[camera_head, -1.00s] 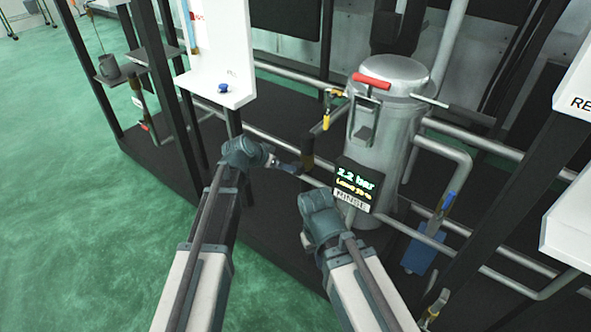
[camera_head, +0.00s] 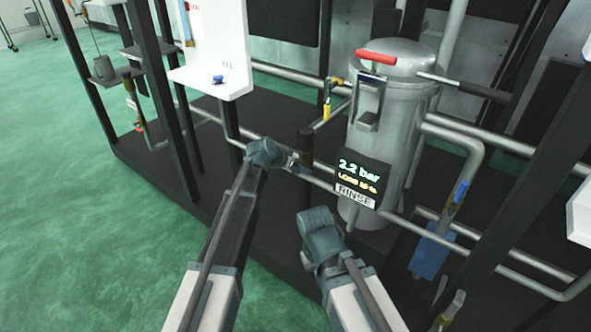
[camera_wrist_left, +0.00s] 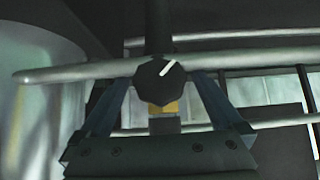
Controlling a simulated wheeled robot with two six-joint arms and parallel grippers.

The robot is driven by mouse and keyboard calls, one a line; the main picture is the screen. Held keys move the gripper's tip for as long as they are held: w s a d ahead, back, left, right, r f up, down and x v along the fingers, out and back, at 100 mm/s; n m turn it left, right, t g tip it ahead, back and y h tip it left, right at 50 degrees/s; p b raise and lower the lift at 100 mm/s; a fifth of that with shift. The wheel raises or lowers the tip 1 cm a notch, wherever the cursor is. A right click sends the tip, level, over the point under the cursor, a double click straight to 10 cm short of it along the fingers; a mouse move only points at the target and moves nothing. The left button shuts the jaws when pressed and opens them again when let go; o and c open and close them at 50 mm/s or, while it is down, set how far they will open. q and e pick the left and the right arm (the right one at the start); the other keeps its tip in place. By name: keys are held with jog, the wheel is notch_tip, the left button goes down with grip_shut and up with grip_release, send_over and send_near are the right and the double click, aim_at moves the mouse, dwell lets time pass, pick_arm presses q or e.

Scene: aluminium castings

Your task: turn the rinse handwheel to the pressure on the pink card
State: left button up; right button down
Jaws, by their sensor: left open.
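A dark, many-sided handwheel (camera_wrist_left: 158,84) with a white pointer line sits between the fingers of my left gripper in the left wrist view. The line points up and right. The open fingers stand on either side of the wheel; I cannot tell whether they touch it. In the head view my left gripper (camera_head: 291,160) is at the pipe, left of the display, and largely hides the wheel. The display (camera_head: 360,178) reads 2.2 bar above a RINSE label; its yellow line is hard to read. My right gripper (camera_head: 320,236) is below the display, its fingers hidden. No pink card shows.
A silver tank (camera_head: 390,115) with a red handle (camera_head: 376,57) stands behind the display. Pipes (camera_head: 480,148) and dark posts (camera_head: 170,90) surround it. A blue-handled valve (camera_head: 461,191) is at right. Green floor (camera_head: 80,220) is open at left.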

pick_arm(q)
jog(key=c, duration=1.4)
jog(key=shift+w+a+f+n+g+h+b, duration=0.15)
jog(key=shift+n+g+h+b, duration=0.4)
jog(key=shift+h, duration=0.45)
jog(key=n+h+b, duration=0.1)
jog(key=g+h+b, duration=0.1)
jog(key=shift+a+f+n+g+h, duration=0.1)
jog(key=shift+f+n+g+h, duration=0.05)
jog(key=shift+n+g+h, duration=0.15)
jog(key=n+g+h+b, duration=0.1)
jog(key=n+h+b, duration=0.1)
jog(key=b, duration=0.3)
jog(key=shift+f+h, duration=0.1)
jog(key=shift+h, duration=0.5)
jog(key=shift+n+g+h+b, duration=0.35)
jog(key=shift+n+h+b, duration=0.45)
jog(key=shift+b, duration=0.1)
jog(key=shift+r, duration=0.2)
